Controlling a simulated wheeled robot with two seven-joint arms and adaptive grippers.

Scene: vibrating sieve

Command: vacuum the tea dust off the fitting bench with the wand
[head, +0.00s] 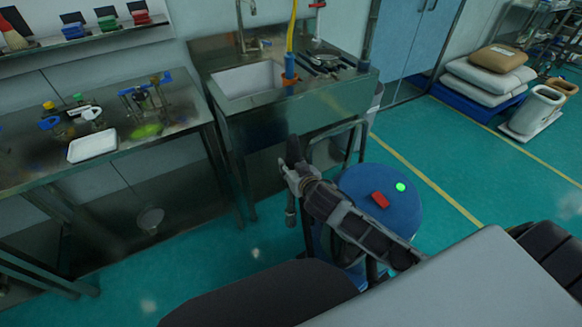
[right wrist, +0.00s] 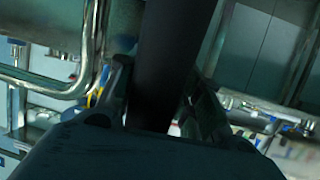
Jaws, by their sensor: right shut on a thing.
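The fitting bench (head: 190,122) is a steel table at the left in the head view. A yellow-green patch (head: 146,131) lies on its top; I cannot tell for sure that it is tea dust. My right gripper (head: 294,172) is right of the bench, in front of the sink unit. It is shut on the dark wand, a black tube (right wrist: 172,62) between the fingers in the right wrist view. The wand's ends are hard to make out. The blue vacuum drum (head: 365,185) stands behind my right forearm, partly hidden. My left gripper is out of view.
A white tray (head: 92,146), a blue-clamped fixture (head: 146,98) and small fittings stand on the bench. The sink unit (head: 245,80) with a yellow hose is beyond. A metal tube handle (head: 340,127) rises by the drum. Sacks (head: 490,72) lie far right; green floor is open between.

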